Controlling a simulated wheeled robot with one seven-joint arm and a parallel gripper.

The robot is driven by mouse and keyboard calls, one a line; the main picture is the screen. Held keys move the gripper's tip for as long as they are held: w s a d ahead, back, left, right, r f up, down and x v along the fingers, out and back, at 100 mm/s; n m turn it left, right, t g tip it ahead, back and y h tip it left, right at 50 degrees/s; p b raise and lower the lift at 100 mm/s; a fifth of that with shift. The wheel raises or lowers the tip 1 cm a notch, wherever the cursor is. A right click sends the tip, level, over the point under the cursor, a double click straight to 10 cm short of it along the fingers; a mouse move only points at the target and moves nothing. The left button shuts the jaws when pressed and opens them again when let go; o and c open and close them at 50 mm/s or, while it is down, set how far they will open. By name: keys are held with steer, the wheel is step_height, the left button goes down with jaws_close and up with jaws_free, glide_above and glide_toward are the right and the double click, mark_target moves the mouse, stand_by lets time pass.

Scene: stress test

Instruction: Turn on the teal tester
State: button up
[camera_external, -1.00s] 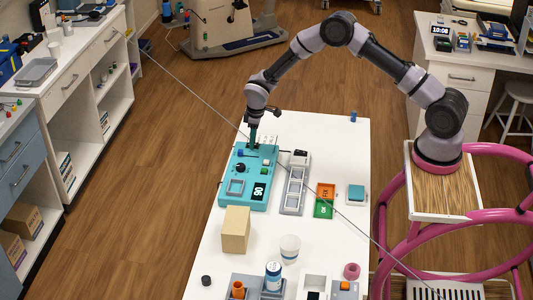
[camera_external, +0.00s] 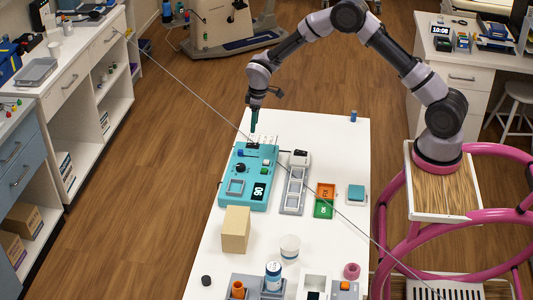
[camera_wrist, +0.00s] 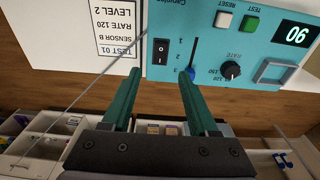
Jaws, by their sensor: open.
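The teal tester (camera_external: 236,200) lies on the white table, and its panel also shows upside down in the wrist view (camera_wrist: 205,45). It has a black rocker switch marked I and O (camera_wrist: 160,52); which side is pressed I cannot tell. The panel has a white RESET button (camera_wrist: 223,20), a green TEST button (camera_wrist: 249,23), a black rate dial (camera_wrist: 231,70) and a display with white digits (camera_wrist: 297,35). A blue slider knob (camera_wrist: 191,72) is partly hidden by a finger. My gripper (camera_external: 253,131) is open and empty above the tester's far edge, its fingers (camera_wrist: 152,84) apart.
A grey tray (camera_external: 293,190), a tan block (camera_external: 236,229), an orange-green mat (camera_external: 325,200) and a white cup (camera_external: 290,248) are nearby. A thin cable crosses above the table.

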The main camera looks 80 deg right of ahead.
steer(key=shift+s+r, duration=0.15)
steer(key=shift+r, duration=1.1)
